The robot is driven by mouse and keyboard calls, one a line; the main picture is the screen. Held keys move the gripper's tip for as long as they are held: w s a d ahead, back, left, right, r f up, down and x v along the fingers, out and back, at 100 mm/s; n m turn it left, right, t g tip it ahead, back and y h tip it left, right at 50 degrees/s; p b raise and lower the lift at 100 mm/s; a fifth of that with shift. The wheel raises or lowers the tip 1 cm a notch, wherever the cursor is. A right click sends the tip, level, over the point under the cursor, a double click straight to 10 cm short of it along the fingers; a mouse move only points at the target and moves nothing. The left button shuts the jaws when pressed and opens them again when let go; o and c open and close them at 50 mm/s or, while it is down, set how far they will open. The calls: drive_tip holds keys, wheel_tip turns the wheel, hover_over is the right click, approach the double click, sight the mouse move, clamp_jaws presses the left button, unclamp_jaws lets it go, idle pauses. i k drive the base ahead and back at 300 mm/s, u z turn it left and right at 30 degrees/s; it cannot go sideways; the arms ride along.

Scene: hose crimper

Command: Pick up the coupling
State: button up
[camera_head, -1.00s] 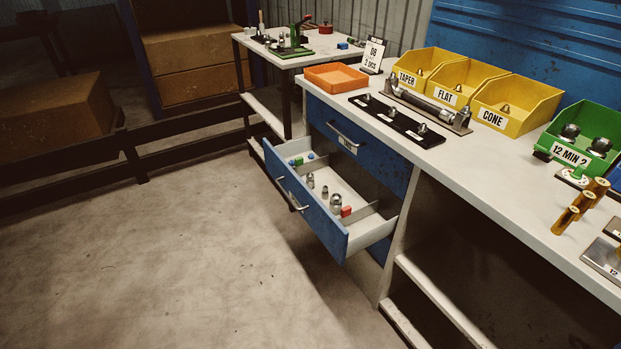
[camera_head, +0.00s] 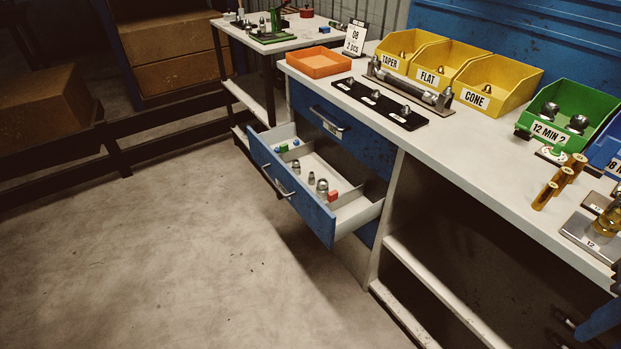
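Several metal fittings that may be couplings are in view; I cannot tell which one is the task's coupling. Three stand upright in the open drawer (camera_head: 291,208), the largest being the front fitting (camera_head: 322,187), beside a small red block (camera_head: 332,196). Two larger metal fittings, one of them the right fitting (camera_head: 578,123), sit in the green bin (camera_head: 547,133) marked "12 MIN 2". My gripper is not identifiable in this view. Dark blue and black shapes at the bottom right corner are cut off and unclear.
Yellow bins (camera_head: 475,100) marked TAPER, FLAT and CONE line the bench back. An orange tray (camera_head: 319,63), a black strip (camera_head: 381,106) with three fittings and brass pieces (camera_head: 545,196) occupy the bench (camera_head: 470,150). The drawer juts over open floor (camera_head: 180,260).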

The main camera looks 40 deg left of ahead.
sight(296, 168)
drive_tip(key=u, duration=2.3)
drive_tip(key=i, duration=1.85)
drive_tip(key=z, duration=0.45)
